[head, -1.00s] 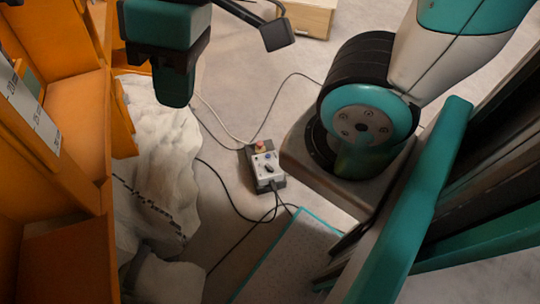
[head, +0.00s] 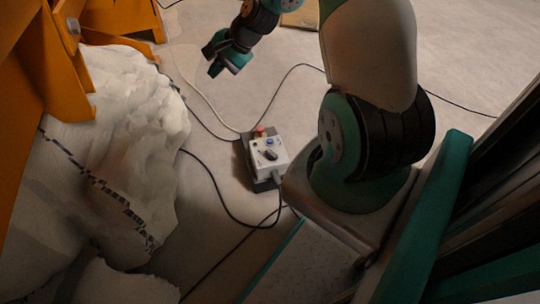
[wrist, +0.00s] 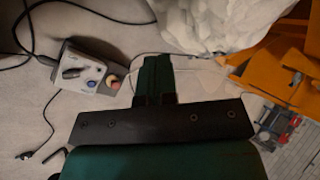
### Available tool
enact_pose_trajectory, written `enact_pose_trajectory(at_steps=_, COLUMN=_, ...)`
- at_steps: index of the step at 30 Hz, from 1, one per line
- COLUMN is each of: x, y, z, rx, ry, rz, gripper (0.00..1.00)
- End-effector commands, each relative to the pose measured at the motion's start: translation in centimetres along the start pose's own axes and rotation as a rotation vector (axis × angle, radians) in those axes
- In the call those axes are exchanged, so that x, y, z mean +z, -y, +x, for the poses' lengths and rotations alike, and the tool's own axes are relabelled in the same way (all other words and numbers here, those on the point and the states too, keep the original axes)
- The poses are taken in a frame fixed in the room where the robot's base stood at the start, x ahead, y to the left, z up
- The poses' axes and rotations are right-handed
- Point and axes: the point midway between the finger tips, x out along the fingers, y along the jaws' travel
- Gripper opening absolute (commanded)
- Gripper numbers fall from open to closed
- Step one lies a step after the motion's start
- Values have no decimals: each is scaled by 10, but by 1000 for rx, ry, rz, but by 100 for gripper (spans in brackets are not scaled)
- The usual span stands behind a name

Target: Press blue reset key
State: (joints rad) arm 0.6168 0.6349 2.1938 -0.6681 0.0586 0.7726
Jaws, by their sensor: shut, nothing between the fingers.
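The blue reset key (head: 269,141) is a small round blue button on the top of a light grey control box (head: 256,160). The box lies on the floor left of my arm's base, with cables running from it.
A pale, rough sand mass (head: 110,150) stands at left beneath an orange frame (head: 50,75). Black and white cables loop over the floor around the box. A wooden crate (head: 302,17) is at the back. The floor between gripper and box looks clear except for cables.

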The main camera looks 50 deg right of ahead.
Motion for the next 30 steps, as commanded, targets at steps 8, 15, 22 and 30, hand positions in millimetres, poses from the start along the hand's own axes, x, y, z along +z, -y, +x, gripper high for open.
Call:
enact_pose_trajectory(at_steps=8, x=-129, y=-137, z=88, rx=-145, ry=-142, rz=475, gripper=0)
enact_pose_trajectory(at_steps=15, x=-184, y=-210, z=118, rx=-241, ry=-216, rz=728, gripper=0)
enact_pose_trajectory(at_steps=22, x=-194, y=-226, z=120, rx=-268, ry=-234, rz=789, gripper=0)
enact_pose_trajectory(at_steps=30, x=-194, y=-225, z=120, rx=-266, ry=-233, rz=787, gripper=0)
